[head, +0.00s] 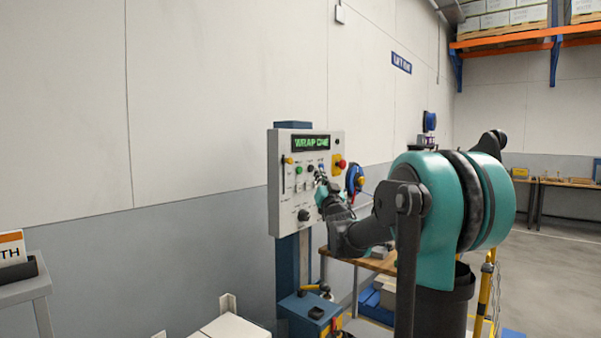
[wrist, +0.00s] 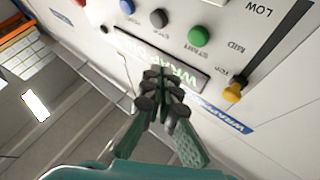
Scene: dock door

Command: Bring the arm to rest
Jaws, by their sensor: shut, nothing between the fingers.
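My gripper (head: 322,188) is in front of the control panel (head: 287,212) on its blue post, close to the panel's face. In the wrist view my gripper (wrist: 162,92) has its dark fingertips together with nothing between them. The panel's display (head: 311,143) is lit with green letters, partly legible as "WRAP". I cannot tell whether the fingertips touch the panel. My arm is stretched out toward it from the right.
A red emergency button (head: 341,163) sits at the panel's right edge. A wooden table (head: 372,264) stands behind my arm, and a blue box (head: 305,309) with a yellow-and-black handle sits below the panel. The wall lies close on the left. Open floor (head: 550,270) is at the right.

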